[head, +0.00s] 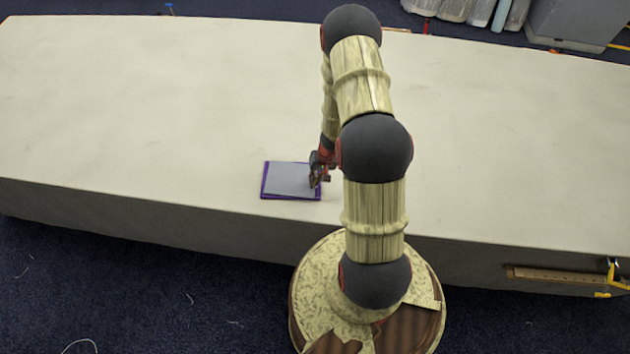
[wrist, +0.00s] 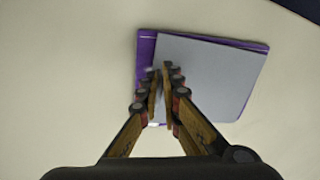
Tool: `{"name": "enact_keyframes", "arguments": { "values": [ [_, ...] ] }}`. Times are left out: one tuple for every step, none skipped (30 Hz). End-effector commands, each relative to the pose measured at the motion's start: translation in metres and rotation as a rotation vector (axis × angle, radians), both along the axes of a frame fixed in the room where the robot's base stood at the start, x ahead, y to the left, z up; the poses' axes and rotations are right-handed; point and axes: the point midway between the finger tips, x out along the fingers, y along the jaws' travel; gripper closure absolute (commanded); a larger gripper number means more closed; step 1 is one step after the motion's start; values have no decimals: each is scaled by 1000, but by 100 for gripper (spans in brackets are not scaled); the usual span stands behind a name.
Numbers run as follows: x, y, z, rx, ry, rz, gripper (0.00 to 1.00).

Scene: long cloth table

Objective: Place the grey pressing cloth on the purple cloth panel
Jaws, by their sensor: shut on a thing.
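The grey pressing cloth (head: 287,177) lies flat over the purple cloth panel (head: 264,184), which shows as a border mainly along its left and far edges. In the wrist view the grey cloth (wrist: 212,75) is slightly turned relative to the purple panel (wrist: 147,48) and covers most of it. My gripper (head: 316,182) is at the right end of the cloth in the head view. In the wrist view my gripper (wrist: 160,72) has its fingertips close together at the cloth's edge, shut on the cloth. The pinched part is hidden by the fingers.
The long cloth-covered table (head: 150,100) is otherwise clear around the panel. Its near edge runs just below the panel. A yellow-handled tool (head: 611,280) and a brown strip (head: 555,276) are at the table's right front side.

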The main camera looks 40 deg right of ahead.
Motion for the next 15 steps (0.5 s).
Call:
{"name": "enact_keyframes", "arguments": {
  "values": [
    [0, 0, 1, -1, -1, 0, 100],
    [0, 0, 1, 0, 0, 0, 100],
    [0, 0, 1, 0, 0, 0, 100],
    [0, 0, 1, 0, 0, 0, 100],
    [0, 0, 1, 0, 0, 0, 100],
    [0, 0, 1, 0, 0, 0, 100],
    [0, 0, 0, 0, 0, 0, 100],
    [0, 0, -1, 0, 0, 0, 100],
    [0, 0, -2, 1, 1, 0, 100],
    [0, 0, -2, 0, 0, 0, 94],
    [0, 0, -2, 0, 0, 0, 92],
    [0, 0, -2, 0, 0, 0, 90],
    [0, 0, -2, 0, 0, 0, 88],
    [0, 0, -2, 0, 0, 0, 86],
    [0, 0, -2, 0, 0, 0, 84]
  ]
}}
